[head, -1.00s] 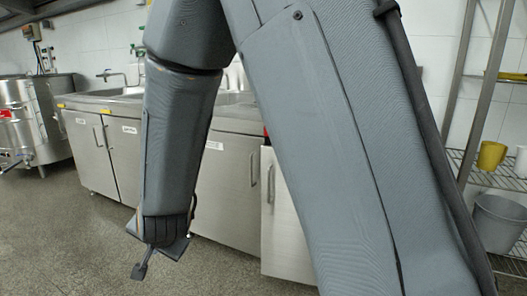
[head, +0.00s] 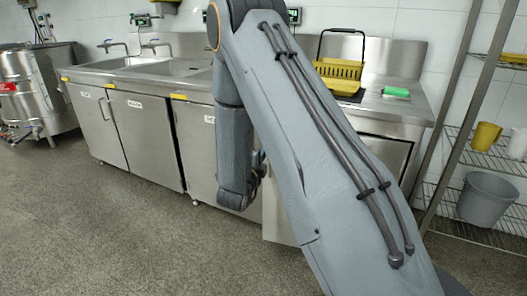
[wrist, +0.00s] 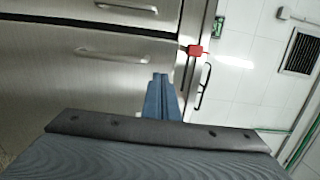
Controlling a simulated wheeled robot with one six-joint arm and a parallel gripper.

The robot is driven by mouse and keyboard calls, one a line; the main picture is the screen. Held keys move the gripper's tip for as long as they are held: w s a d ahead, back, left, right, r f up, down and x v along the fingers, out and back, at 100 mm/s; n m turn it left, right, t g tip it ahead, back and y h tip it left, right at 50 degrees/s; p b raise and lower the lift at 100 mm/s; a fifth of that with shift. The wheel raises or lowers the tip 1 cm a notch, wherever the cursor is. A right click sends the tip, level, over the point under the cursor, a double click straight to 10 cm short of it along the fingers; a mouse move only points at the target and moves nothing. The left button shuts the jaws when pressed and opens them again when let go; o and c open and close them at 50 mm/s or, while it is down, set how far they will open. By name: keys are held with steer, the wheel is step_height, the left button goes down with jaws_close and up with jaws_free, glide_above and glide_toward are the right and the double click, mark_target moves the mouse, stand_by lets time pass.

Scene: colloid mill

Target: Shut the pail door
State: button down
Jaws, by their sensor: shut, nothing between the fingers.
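The steel door (head: 283,228) at the right end of the counter stands out from its cabinet, partly hidden behind my arm. I cannot read a label marking it as the pail door. My gripper (head: 260,165) is low in front of the cabinets, mostly hidden by my arm in the head view. In the wrist view my gripper (wrist: 160,85) has its fingers together and empty, pointing at steel panels. A panel with a bar handle (wrist: 112,54) lies left of the fingertips, and a dark handle (wrist: 203,87) is to their right. I cannot tell whether the fingers touch any panel.
Other cabinet doors (head: 145,140) under the sink counter look shut. A yellow basket (head: 340,75) and a green block (head: 396,92) sit on the counter. A wire rack at right holds a grey bucket (head: 487,198) and a yellow cup (head: 486,136). The floor (head: 110,235) at left is clear.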

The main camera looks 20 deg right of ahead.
steer(key=x, duration=1)
steer(key=shift+w+d, duration=0.15)
steer(key=shift+w, duration=0.2)
steer(key=shift+f, duration=0.1)
